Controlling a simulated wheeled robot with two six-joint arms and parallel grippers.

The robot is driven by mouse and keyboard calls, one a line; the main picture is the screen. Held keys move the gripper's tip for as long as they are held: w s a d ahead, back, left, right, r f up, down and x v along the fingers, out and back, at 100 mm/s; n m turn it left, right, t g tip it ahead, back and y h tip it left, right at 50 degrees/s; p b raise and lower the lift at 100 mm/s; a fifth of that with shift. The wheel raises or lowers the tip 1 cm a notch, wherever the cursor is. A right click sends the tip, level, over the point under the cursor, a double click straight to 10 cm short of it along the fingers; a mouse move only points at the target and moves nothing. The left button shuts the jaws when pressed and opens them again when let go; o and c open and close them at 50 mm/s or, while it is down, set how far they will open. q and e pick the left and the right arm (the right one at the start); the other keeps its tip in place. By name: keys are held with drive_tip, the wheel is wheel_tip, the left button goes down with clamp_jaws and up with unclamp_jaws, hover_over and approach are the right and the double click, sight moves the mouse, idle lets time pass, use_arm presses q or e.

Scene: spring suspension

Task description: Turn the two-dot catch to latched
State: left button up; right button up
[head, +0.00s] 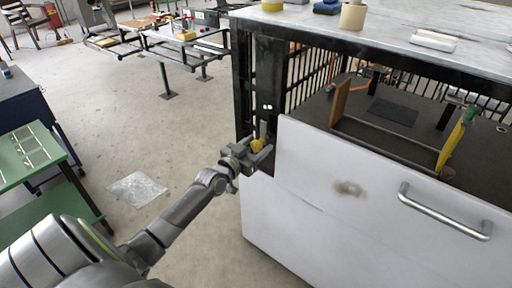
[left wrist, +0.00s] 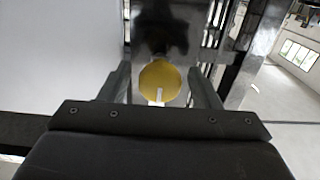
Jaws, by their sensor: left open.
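The catch is a round yellow knob (head: 257,145) on the dark upright plate at the cabinet's left front corner. Two pale dots (head: 267,107) show on the plate above it. My left gripper (head: 259,152) is open at the knob. In the left wrist view the knob (left wrist: 159,76) sits between the two fingers of the left gripper (left wrist: 160,84), with a small gap visible on each side. A white mark on the knob's face points downward in that view. I cannot tell whether the fingertips reach past its rim. My right gripper is out of view.
A white front panel (head: 310,195) with a metal handle (head: 445,212) is right of the catch. Above are a dark shelf with a yellow-ended frame and a pale worktop (head: 390,30) with small items. A green table (head: 30,155) stands left; floor between is mostly clear.

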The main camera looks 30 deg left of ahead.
use_arm(q)
drive_tip(key=shift+c, duration=1.3)
clamp_jaws()
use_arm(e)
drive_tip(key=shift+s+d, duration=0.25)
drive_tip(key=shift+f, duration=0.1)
